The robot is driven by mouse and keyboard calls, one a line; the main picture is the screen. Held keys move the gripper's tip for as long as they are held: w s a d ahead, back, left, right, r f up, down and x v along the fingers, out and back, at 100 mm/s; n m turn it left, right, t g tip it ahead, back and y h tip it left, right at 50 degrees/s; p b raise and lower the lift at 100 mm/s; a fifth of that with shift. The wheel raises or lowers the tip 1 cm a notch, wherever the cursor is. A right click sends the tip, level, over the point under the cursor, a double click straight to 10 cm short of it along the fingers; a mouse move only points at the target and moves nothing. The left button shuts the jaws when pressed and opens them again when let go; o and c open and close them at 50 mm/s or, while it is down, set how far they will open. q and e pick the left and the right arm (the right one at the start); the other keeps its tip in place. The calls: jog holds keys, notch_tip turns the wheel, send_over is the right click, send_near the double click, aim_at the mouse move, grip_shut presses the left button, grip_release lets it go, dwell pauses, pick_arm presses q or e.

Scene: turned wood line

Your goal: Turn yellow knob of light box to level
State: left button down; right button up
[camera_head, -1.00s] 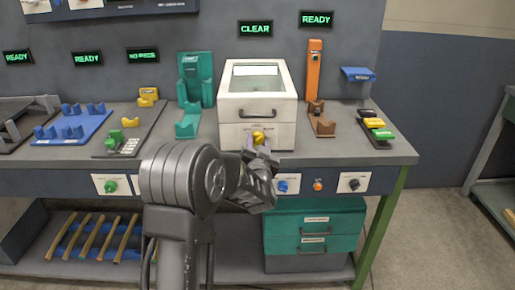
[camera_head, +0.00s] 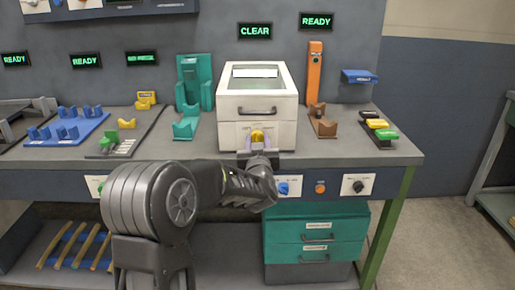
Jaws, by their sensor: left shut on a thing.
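The light box (camera_head: 232,107) is a cream-white box on the grey workbench, with a glazed top and a dark handle on its front. Its yellow knob (camera_head: 257,135) sits low on the front face. My left gripper (camera_head: 257,143) is at the front of the box, its fingers shut around the knob. The fingers partly cover the knob and the panel around it, so any markings there are hidden. My left arm comes in from the lower left. My right gripper does not show.
Left of the box stand a teal cradle (camera_head: 186,128) and a blue rack (camera_head: 70,130). Right of it are an orange upright stand (camera_head: 314,75) and a tray with coloured blocks (camera_head: 380,128). A blue knob (camera_head: 283,188) and a black knob (camera_head: 358,187) are on the bench's front edge.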

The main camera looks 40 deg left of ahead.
pick_arm(q)
jog(key=shift+n+b, duration=0.7)
jog(key=shift+n, duration=0.1)
jog(key=c, duration=0.9)
grip_release()
jog(key=shift+s+d, duration=0.1)
jog(key=v, duration=0.7)
jog(key=shift+s+d, duration=0.15)
jog(key=shift+s, duration=0.05)
